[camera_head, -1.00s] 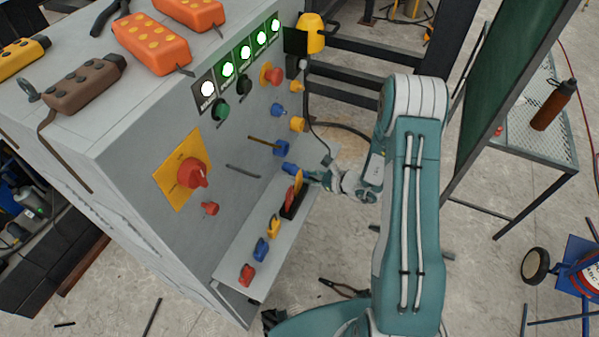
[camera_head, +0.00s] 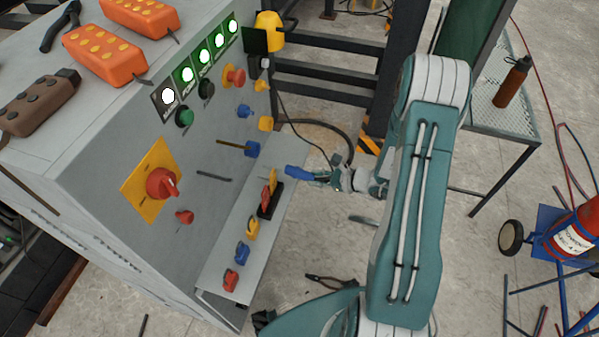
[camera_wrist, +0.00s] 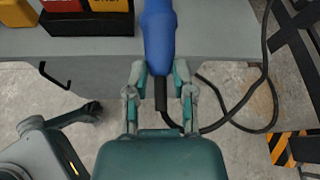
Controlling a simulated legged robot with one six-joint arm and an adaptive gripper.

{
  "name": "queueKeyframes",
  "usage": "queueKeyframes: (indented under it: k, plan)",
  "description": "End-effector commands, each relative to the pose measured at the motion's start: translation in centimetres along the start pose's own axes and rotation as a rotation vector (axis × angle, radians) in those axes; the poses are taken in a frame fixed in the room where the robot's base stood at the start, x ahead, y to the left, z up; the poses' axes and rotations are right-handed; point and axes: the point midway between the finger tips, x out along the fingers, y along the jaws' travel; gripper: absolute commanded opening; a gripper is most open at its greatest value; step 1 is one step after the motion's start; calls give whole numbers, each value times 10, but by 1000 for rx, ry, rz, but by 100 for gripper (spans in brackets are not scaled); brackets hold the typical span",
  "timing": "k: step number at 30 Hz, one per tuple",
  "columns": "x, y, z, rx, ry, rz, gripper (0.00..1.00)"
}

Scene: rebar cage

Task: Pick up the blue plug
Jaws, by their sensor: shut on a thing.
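A black cable end shows between the fingers. The plug looks clear of the shelf in the head view, but the exact gap is hard to tell.
The panel shelf (camera_head: 222,268) holds red, blue and yellow plugs and a dark block. Above it are sockets, a red rotary switch (camera_head: 161,184) and lit indicators. A black cable (camera_wrist: 262,70) loops beside my gripper.

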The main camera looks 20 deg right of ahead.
Motion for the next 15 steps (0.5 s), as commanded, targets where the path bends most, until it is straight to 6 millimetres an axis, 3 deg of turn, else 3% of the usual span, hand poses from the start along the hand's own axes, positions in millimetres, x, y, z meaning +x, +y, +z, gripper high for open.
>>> queueKeyframes:
  k: [6, 15]
  plan:
    - [-37, 1, -15, 1, 0, -5, 0]
    - [-69, 4, -28, 0, 1, -2, 0]
